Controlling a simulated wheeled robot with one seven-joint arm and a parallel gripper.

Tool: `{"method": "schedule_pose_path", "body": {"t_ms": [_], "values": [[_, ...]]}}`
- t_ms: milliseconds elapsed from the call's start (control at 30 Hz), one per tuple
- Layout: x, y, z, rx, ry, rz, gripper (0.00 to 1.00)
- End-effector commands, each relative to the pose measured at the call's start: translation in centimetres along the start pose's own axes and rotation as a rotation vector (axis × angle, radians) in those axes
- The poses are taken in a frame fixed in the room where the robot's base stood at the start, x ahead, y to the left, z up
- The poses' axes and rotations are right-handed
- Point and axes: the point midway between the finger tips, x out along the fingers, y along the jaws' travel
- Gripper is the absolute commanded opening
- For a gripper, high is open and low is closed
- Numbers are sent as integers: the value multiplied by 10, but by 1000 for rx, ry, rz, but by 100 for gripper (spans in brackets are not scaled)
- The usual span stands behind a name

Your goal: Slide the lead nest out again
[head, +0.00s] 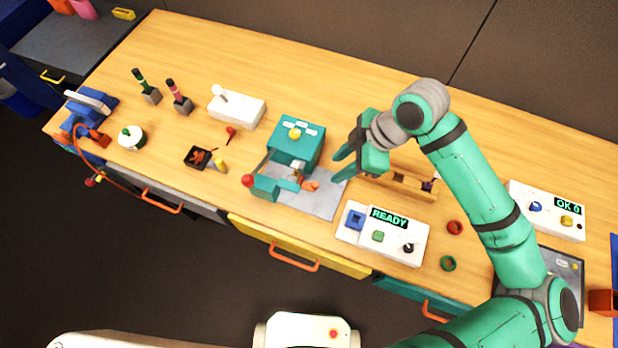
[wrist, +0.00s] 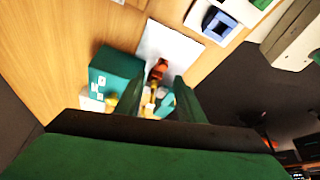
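A teal fixture (head: 296,140) with white labels and a yellow knob on top stands on a grey plate (head: 325,203). In front of it is a lower teal part (head: 266,188) with a red ball knob (head: 248,181). An orange-red piece (head: 310,186) sticks out to the right; it also shows in the wrist view (wrist: 158,70). I cannot tell which part is the lead nest. My gripper (head: 338,167) is open and empty, above and to the right of the fixture. In the wrist view its two fingers are apart, with the fixture's small parts seen between them.
A white panel reading READY (head: 390,240) stands front right of the plate. A black tray (head: 198,158) and a small yellow piece (head: 221,166) lie left of the fixture.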

Motion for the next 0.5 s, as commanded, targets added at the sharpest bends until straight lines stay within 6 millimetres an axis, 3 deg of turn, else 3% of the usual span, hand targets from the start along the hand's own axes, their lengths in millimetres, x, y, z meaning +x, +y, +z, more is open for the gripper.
{"method": "schedule_pose_path", "body": {"t_ms": [100,233,500], "values": [[-9,-1,-6,-56,-19,-40,35],[-7,-2,-7,-74,-24,-55,35],[33,-5,-5,-69,-22,-55,35]]}}
